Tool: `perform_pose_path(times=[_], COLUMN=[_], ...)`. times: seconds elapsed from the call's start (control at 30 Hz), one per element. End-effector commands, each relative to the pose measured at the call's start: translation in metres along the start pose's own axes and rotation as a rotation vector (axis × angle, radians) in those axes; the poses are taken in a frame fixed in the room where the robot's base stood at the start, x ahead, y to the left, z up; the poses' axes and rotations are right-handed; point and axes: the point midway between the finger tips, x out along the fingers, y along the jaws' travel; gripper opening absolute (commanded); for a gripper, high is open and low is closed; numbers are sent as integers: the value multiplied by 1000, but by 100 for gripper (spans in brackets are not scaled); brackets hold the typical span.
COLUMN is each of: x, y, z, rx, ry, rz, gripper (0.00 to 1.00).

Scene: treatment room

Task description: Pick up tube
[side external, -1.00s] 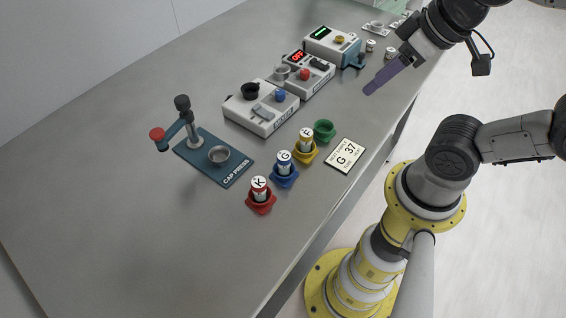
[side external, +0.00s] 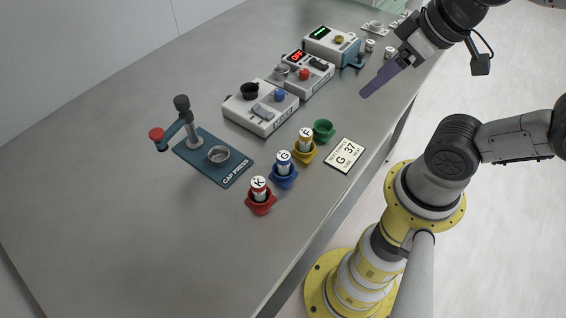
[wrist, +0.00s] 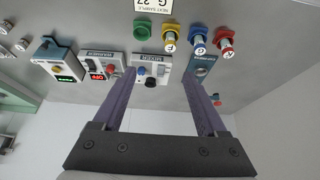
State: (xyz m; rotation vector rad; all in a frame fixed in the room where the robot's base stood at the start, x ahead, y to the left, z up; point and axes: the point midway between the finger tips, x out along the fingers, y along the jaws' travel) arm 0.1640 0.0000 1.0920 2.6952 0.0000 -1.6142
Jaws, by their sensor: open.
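Three white-capped tubes stand upright in coloured holders along the table's front edge. Tube K (side external: 259,187) is in the red holder (side external: 261,204), tube G (side external: 284,161) in the blue holder (side external: 284,177), and tube F (side external: 305,138) in the yellow holder (side external: 304,154). They show at the top of the wrist view, with tube G (wrist: 199,48) in the middle. The green holder (side external: 324,130) is empty. My gripper (side external: 364,95) is open and empty above the table's right side, apart from the tubes. Its two fingers also show in the wrist view (wrist: 155,82).
A card (side external: 345,155) reading "G 37" lies right of the holders. A mixer (side external: 260,108), a device showing OFF (side external: 309,73) and a device with a green display (side external: 332,46) stand behind. A cap press (side external: 214,158) stands at left. The front-left table is clear.

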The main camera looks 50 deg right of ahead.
Motion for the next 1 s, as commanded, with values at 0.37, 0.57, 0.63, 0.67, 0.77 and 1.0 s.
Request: perform_pose_path(times=[0.37, 0.57, 0.63, 0.67, 0.77, 1.0], x=[-1, -7, -5, -4, 5, 52], y=[0, -2, -5, -8, -16, -61], z=[0, -20, -31, -36, -52, -88], rx=[162, 587, 738, 800, 1000, 1404], ry=[-2, -13, -37, -51, -105, -272], rz=[0, -2, 0, 3, 22, 165], gripper=[75, 75, 75, 75, 75, 75])
